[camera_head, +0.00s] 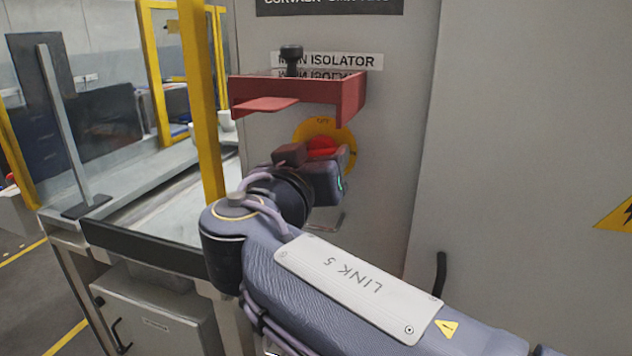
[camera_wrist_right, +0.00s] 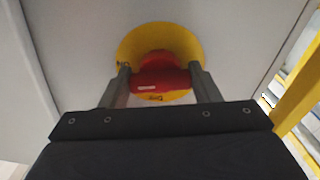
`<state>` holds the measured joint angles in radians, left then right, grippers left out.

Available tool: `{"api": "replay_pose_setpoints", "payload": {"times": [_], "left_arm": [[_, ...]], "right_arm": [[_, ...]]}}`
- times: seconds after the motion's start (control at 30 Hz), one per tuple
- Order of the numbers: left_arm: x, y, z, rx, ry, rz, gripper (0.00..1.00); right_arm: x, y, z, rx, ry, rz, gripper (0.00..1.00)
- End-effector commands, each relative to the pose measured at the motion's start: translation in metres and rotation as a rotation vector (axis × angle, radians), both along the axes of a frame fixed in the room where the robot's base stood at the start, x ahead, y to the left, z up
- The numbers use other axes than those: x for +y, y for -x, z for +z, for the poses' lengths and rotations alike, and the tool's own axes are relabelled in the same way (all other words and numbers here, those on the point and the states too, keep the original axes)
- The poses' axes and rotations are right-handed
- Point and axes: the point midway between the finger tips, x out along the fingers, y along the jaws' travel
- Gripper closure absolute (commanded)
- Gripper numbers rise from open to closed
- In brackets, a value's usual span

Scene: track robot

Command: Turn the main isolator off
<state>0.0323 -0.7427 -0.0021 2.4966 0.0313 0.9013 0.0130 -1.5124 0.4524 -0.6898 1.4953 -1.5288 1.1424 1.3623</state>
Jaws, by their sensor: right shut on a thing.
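The main isolator is a red rotary handle (camera_head: 322,146) on a round yellow plate (camera_head: 345,138), set in the grey cabinet door below a "MAIN ISOLATOR" label (camera_head: 350,61). My right gripper (camera_head: 308,158) is at the handle, and its wrist and arm cover the lower left of the plate. In the right wrist view the red handle (camera_wrist_right: 160,78) lies between the two grey fingers of the right gripper (camera_wrist_right: 160,84), which are shut on it. The yellow plate (camera_wrist_right: 183,42) shows behind it. The left gripper is not in view.
A red bracket (camera_head: 320,92) juts from the cabinet (camera_head: 400,110) just above the isolator, with a black knob (camera_head: 291,54) over it. A yellow post (camera_head: 203,110) and a conveyor-like bench (camera_head: 165,205) stand to the left. A black door handle (camera_head: 440,273) is lower right.

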Motion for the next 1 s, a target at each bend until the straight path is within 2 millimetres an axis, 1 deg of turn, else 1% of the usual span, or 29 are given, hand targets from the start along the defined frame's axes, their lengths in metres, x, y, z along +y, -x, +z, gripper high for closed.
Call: {"api": "replay_pose_setpoints", "payload": {"times": [0.03, 0.13, 0.3, 0.67, 1.0], "left_arm": [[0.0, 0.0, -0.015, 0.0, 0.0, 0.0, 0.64], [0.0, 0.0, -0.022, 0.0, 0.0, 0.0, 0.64], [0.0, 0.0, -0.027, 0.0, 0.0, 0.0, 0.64], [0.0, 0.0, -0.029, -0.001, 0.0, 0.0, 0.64], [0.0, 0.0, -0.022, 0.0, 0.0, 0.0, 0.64]], "right_arm": [[-0.001, -0.001, -0.008, 0.013, 0.034, -0.001, 0.66], [-0.001, 0.0, -0.006, 0.042, 0.125, -0.001, 0.66], [-0.001, 0.0, -0.003, 0.094, 0.282, -0.001, 0.66], [-0.001, 0.0, -0.001, 0.201, 0.609, 0.0, 0.66], [-0.002, 0.0, 0.001, 0.301, 0.914, 0.0, 0.66]]}}
